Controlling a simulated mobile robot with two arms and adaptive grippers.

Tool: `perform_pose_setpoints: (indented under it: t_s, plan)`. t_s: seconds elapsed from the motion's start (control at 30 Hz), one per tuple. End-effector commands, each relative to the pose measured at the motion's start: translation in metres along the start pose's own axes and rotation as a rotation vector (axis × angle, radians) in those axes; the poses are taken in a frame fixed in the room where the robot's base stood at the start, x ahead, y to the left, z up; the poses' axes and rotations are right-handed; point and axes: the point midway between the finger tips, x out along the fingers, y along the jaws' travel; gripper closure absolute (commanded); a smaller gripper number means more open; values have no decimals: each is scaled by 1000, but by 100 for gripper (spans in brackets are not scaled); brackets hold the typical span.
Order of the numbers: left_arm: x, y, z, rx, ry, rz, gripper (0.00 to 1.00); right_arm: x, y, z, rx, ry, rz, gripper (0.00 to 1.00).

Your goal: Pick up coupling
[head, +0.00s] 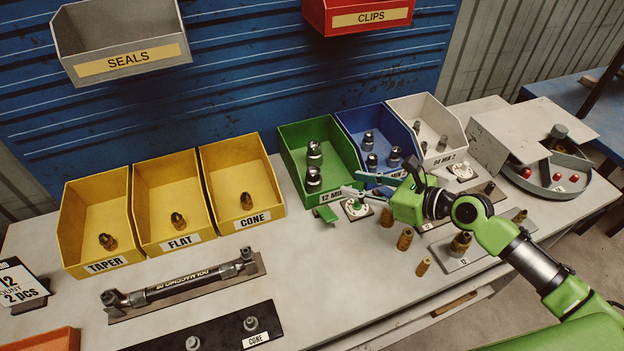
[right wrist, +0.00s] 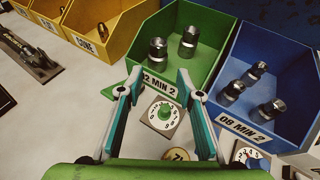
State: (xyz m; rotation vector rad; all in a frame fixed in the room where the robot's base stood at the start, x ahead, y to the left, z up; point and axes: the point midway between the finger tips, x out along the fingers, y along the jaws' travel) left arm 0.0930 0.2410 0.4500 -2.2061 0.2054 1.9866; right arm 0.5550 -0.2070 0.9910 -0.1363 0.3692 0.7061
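Two shiny metal couplings stand in the green bin (head: 293,159): a rear one (head: 314,153) and a front one (head: 313,178). In the right wrist view the front coupling (right wrist: 157,51) and the rear one (right wrist: 189,41) stand upright and apart. Several smaller metal couplings (head: 393,157) stand in the blue bin (head: 349,121). My right gripper (head: 352,183) is open and empty, its tips just in front of the green bin's label edge. The right wrist view shows its fingers (right wrist: 160,82) spread above a dial with a green knob (right wrist: 166,111). My left gripper is not in view.
Yellow bins (head: 168,191) with brass-coloured fittings stand left. A hose assembly (head: 185,283) lies in front of them. A white bin (head: 425,108) stands right of the blue one. Loose brass pieces (head: 405,239) stand below my right gripper. Bare tabletop lies at centre front.

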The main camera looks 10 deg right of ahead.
Motion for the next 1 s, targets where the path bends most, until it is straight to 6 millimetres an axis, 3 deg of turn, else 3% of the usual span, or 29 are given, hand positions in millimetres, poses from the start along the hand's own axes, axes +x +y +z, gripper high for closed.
perform_pose_setpoints:
  t_s: [0.1, 0.17, 0.27, 0.53, 0.73, 1.0]
  plan:
    - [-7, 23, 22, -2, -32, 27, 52, 26, 0, 4, 1, -4, 1, 67]
    - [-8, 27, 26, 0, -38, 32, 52, 36, 0, 3, 2, -3, 0, 67]
    - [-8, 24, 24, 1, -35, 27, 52, 48, 0, 2, 0, -2, 0, 67]
    - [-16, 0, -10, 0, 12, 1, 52, 70, 2, 9, -2, -2, 0, 67]
    - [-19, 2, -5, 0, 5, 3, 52, 100, 4, 9, -1, -1, 0, 67]
    - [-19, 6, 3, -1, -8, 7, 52, 106, 4, 8, -2, 0, 0, 67]
